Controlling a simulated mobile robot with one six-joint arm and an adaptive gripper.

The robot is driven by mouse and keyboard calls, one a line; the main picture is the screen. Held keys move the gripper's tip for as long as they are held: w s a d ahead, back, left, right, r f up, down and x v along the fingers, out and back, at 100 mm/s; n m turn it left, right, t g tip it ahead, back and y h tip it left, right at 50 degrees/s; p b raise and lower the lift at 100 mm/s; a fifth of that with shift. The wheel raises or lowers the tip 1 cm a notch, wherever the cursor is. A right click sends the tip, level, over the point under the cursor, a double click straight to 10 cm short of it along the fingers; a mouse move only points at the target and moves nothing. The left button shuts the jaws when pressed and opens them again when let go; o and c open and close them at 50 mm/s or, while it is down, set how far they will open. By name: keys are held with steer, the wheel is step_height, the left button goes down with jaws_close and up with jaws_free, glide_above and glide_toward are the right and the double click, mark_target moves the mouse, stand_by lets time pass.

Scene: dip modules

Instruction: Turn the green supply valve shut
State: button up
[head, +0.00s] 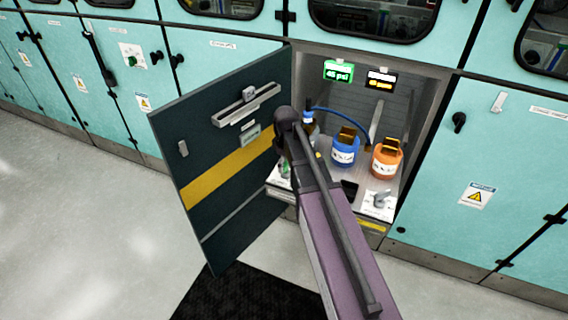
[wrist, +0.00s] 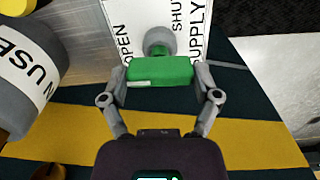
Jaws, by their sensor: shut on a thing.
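The green supply valve's handle (wrist: 160,72) lies crosswise in the wrist view, in front of a round grey stem. Behind it is a white label plate (wrist: 118,14) reading OPEN, SHUT and SUPPLY. My gripper (wrist: 161,77) has one finger against each end of the handle and is shut on it. In the head view a bit of green, likely the valve (head: 284,170), shows at the left front of the open bay. There my arm hides my gripper's fingers and most of the valve.
The open cabinet door (head: 225,205) stands close to the left of my arm. In the bay are a blue canister (head: 344,155), an orange canister (head: 386,163), a blue-capped bottle and a blue hose. A grey knob (head: 381,200) sits at right front. A green display (head: 338,71) hangs above.

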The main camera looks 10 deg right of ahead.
steer(key=m, duration=0.4)
steer(key=shift+d, duration=0.1)
steer(key=m, duration=0.4)
steer(key=shift+m, duration=0.4)
steer(key=m, duration=0.4)
steer(key=shift+m, duration=2.2)
steer(key=o, duration=1)
steer(key=shift+c, duration=0.2)
